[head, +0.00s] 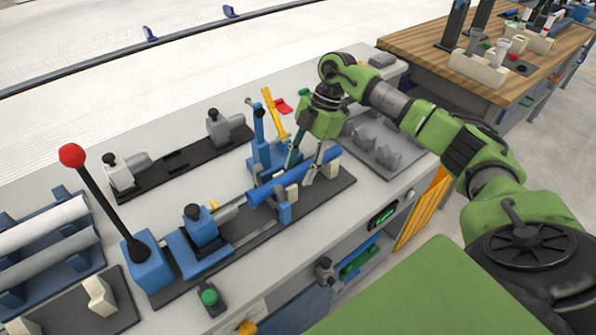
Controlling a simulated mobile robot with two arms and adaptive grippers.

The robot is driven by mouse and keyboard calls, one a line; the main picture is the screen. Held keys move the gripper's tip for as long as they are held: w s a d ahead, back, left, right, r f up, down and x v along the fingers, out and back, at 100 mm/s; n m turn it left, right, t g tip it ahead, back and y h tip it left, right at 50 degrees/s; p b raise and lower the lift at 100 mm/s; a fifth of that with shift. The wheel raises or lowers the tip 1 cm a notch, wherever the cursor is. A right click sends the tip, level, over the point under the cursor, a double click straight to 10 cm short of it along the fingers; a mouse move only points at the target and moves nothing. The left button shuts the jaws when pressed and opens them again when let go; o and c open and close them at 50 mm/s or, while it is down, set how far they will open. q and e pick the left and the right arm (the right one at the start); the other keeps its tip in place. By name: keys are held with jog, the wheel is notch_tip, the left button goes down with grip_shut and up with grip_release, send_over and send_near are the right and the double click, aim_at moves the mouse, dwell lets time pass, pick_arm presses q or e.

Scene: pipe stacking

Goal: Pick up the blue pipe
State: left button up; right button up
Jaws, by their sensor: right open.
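The blue pipe (264,193) lies slanted along the long dark fixture on the workbench, resting on supports. My right gripper (298,175) is above the pipe's middle, pointing down. Its fingers are open, one toward the far side of the pipe and one in front of its near side. The near finger hides a bit of the pipe. I cannot tell whether either finger touches it. My left gripper is not in view.
A blue clamp (201,228) and a red-knobbed lever (72,156) stand left of the pipe. Grey pipes (45,222) lie in a rack at far left. A grey tray (372,140) is at right.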

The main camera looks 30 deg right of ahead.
grip_shut()
